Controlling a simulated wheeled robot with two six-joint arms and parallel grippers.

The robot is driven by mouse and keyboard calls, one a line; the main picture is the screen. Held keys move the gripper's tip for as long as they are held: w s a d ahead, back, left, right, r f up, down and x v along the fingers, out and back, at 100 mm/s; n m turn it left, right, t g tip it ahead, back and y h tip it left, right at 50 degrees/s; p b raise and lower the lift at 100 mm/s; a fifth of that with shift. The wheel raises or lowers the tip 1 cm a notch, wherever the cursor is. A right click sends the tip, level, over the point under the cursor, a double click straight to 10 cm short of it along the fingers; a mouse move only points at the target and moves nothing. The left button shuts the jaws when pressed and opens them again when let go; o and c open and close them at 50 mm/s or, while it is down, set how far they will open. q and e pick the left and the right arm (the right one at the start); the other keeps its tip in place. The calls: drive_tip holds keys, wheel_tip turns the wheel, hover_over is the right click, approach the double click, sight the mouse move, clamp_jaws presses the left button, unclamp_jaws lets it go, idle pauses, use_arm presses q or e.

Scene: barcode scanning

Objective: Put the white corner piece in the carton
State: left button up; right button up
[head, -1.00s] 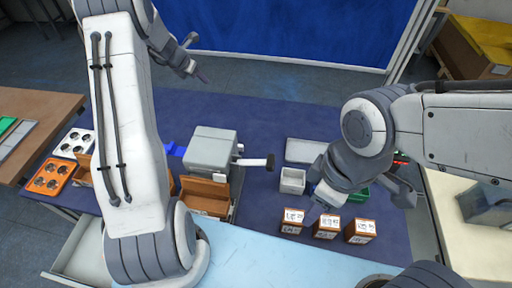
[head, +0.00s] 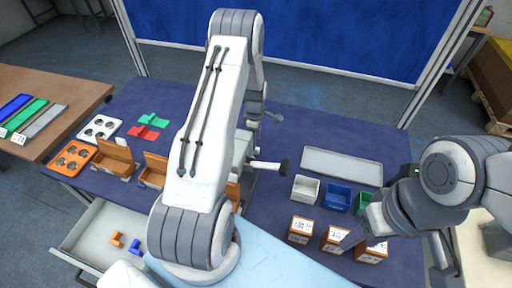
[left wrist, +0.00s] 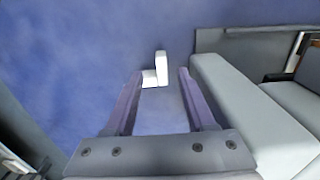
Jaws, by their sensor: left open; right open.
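The white corner piece (left wrist: 155,72), L-shaped, lies on the blue table top in the left wrist view, just beyond and between the fingertips. I cannot pick it out in the head view. My left gripper (left wrist: 156,72) is open, with a finger on each side of the view and nothing held. In the head view it (head: 272,116) is low over the far part of the table, past the grey machine. Brown open cartons (head: 113,157) stand left of my left arm; another (head: 232,192) is partly hidden behind it. My right gripper (head: 354,236) is open near the small labelled boxes.
A grey block-like body (left wrist: 245,120) stands close to the right of the left fingers. White (head: 305,188), blue (head: 339,196) and green bins and a grey tray (head: 341,166) are at the right. The drawer (head: 85,236) is open.

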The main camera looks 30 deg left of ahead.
use_arm(q)
wheel_tip(320, 180, down, 5)
drive_tip(key=shift+f+p, duration=0.1)
drive_tip(key=shift+p, duration=0.75)
clamp_jaws()
